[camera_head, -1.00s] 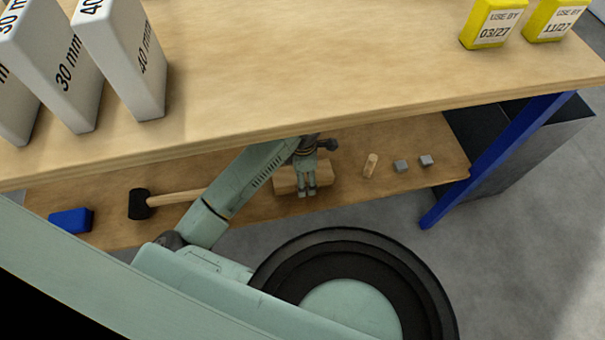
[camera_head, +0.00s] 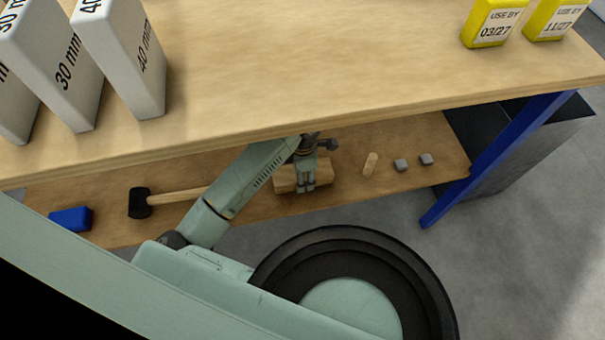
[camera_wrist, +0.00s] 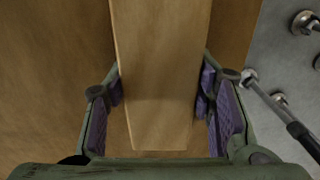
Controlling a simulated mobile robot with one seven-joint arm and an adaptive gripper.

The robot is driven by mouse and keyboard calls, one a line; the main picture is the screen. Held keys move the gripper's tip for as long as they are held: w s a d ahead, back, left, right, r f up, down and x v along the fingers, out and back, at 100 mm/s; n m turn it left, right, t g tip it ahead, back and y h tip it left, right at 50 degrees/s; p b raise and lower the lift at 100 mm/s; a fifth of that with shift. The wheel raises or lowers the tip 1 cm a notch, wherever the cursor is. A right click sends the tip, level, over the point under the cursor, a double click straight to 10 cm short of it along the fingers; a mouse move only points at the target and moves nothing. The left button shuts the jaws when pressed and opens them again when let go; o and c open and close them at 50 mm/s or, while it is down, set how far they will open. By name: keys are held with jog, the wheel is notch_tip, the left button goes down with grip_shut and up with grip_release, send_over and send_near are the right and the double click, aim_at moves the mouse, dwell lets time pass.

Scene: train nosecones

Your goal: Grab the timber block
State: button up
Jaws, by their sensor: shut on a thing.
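The timber block (camera_head: 322,178) is a pale wooden bar lying on the lower shelf under the workbench. In the wrist view the timber block (camera_wrist: 160,75) runs lengthwise between the fingers. My gripper (camera_head: 305,187) is over the middle of the block in the head view, with its fingers down across it. In the wrist view my gripper (camera_wrist: 160,100) has its purple pads against the block's two long sides, shut on it. The block appears to be at shelf level; I cannot tell whether it is lifted.
The upper benchtop (camera_head: 300,60) overhangs the lower shelf (camera_head: 420,180). A black-headed mallet (camera_head: 140,203) and blue block (camera_head: 71,220) lie left. A small wooden peg (camera_head: 370,164) and two grey cubes (camera_head: 413,162) lie right. A blue leg (camera_head: 490,165) stands at the right end.

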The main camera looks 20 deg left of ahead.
jog(key=shift+c, duration=1.2)
jog(key=shift+r, duration=0.75)
notch_tip(320, 180, up, 2)
jog(key=shift+r+b, duration=0.1)
jog(key=shift+b, duration=0.35)
jog(key=s+d+b, duration=0.1)
jog(key=s, duration=0.1)
jog(key=s+d, duration=0.1)
jog(key=s, duration=0.2)
jog(key=s+d+b, duration=0.1)
jog(key=s, duration=0.2)
jog(key=shift+d+r+b, duration=0.1)
jog(key=shift+d+b, duration=0.2)
jog(key=s+d+r+p, duration=0.1)
jog(key=s+d+p, duration=0.2)
jog(key=s+p, duration=0.3)
jog(key=shift+s+d+p, duration=0.15)
jog(key=shift+s+p, duration=0.05)
jog(key=shift+p, duration=1)
